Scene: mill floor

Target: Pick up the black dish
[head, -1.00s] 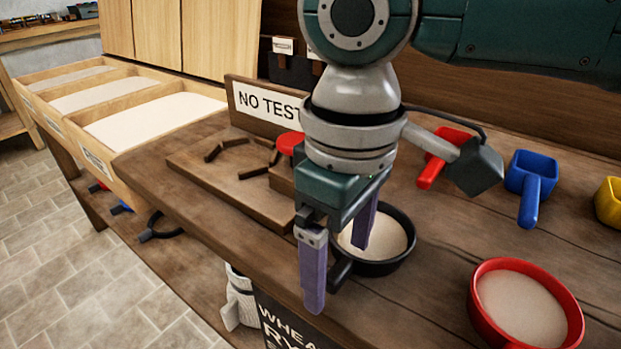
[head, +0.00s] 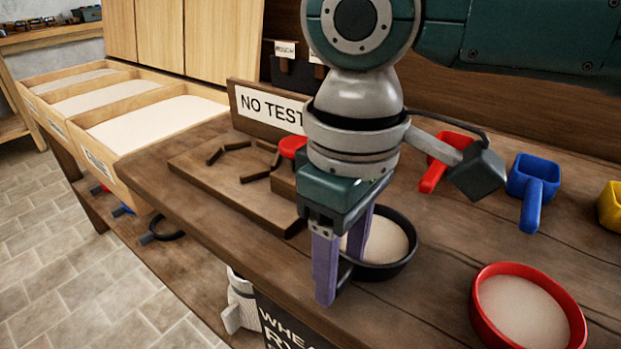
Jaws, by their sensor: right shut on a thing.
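The black dish (head: 398,268) stands on the wooden bench near its front edge, filled with a pale floury substance. My right gripper (head: 341,285) points down at the dish's left side, with its purple fingers closed on the dish's left part, where the handle was seen. The fingers hide that part of the dish. The dish appears to rest on the bench; I see no clear gap under it. My left gripper is not in view.
A red dish (head: 478,318) with pale contents stands at the front right. Red (head: 432,178), blue (head: 532,190) and yellow (head: 612,207) scoops lie behind. A wooden board (head: 215,180) and a "NO TEST" sign (head: 268,104) are to the left, beside flour bins (head: 150,125).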

